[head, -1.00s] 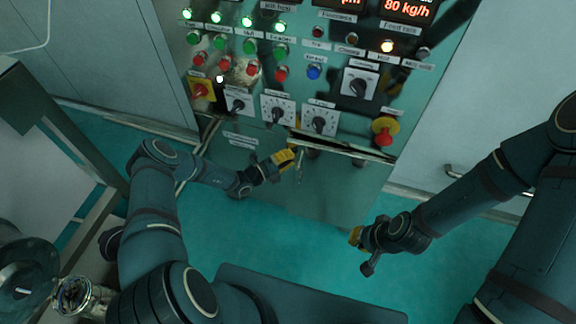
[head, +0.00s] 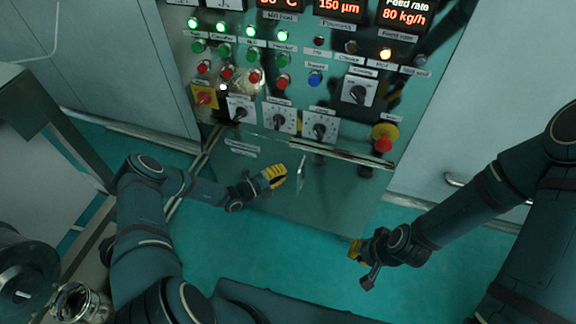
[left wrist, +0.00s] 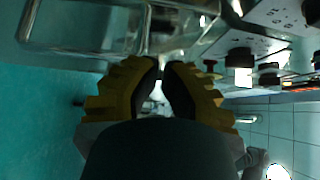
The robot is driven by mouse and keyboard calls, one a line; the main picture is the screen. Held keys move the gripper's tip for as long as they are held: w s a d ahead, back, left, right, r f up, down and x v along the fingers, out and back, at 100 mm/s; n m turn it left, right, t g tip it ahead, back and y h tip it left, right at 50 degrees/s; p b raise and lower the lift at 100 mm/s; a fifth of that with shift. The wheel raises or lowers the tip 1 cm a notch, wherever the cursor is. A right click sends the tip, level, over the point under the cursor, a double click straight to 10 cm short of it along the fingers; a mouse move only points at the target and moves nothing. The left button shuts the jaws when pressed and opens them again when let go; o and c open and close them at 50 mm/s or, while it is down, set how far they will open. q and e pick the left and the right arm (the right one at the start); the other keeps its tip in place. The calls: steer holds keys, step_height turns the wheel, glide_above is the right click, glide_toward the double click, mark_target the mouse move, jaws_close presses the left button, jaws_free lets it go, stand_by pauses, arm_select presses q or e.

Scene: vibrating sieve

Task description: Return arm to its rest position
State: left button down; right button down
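My left gripper (head: 277,176), with yellow fingers, hangs in front of the lower part of the control cabinet, below the dials. In the left wrist view its fingertips (left wrist: 162,66) nearly meet, with a small gap between the pads further back; it looks shut and nothing is visibly held. A clear flap or panel edge (head: 301,174) lies just right of the fingertips, seemingly apart from them. My right gripper (head: 356,250) is lower right, in front of the floor; its fingers are small and I cannot tell whether they are open.
The control panel carries lit lamps, buttons, dials (head: 320,126) and a red stop knob (head: 382,142) on yellow. A glass jar (head: 80,303) stands at lower left beside a metal frame. A door handle (head: 455,180) is at right. Teal floor (head: 320,270) is open below the cabinet.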

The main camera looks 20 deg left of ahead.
arm_select(q)
steer(key=v, duration=0.7)
steer(key=shift+w+a+f, duration=0.2)
steer(key=shift+a, duration=0.25)
steer(key=shift+d, duration=0.1)
steer(key=s+d+m+g, duration=1.2)
steer(key=d+m+g, duration=0.1)
steer(key=m, duration=0.5)
steer(key=s+r+m+y, duration=0.3)
steer(key=r+m+y, duration=0.1)
steer(key=m, duration=0.9)
steer(key=s+r+m+t+y, duration=0.1)
steer(key=s+r+m+y, duration=0.3)
steer(key=m, duration=0.8)
steer(key=shift+s+d+r+m, duration=0.35)
steer(key=shift+d+r+m, duration=0.1)
steer(key=shift+r, duration=0.1)
